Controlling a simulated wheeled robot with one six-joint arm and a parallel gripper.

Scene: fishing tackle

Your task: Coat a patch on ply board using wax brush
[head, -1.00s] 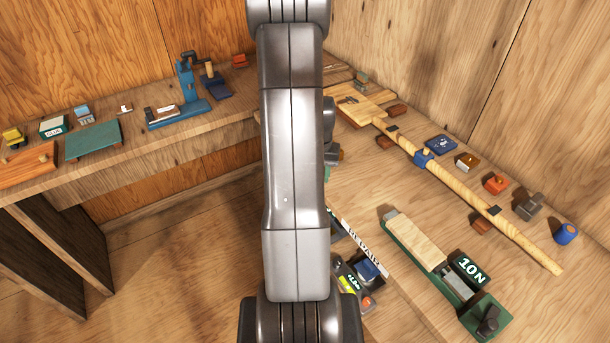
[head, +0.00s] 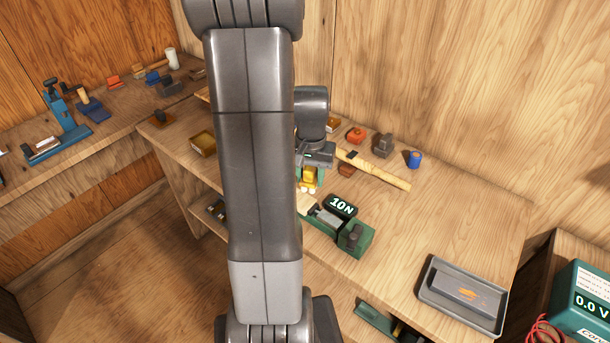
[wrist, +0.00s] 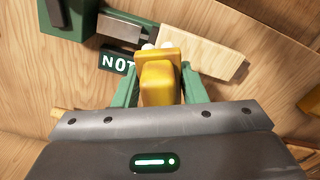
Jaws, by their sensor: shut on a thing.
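The wax brush (wrist: 158,82) is a yellow block with white tips at its far end. My gripper (wrist: 160,68) is shut on it, with a green finger on each side. In the head view the brush (head: 309,179) hangs below my wrist over the bench. The ply board (wrist: 212,57) is a pale strip on a green fixture (wrist: 66,14) with a 10N display. The white tips overlap the board's end nearest the display; I cannot tell whether they touch it. In the head view my arm hides most of the board (head: 306,203).
A long wooden rod (head: 385,174) lies behind the fixture, near a blue spool (head: 414,158), a dark clamp-like piece (head: 383,145) and a red block (head: 355,134). A grey tray (head: 463,294) sits at the bench's right end. Bench between fixture and tray is clear.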

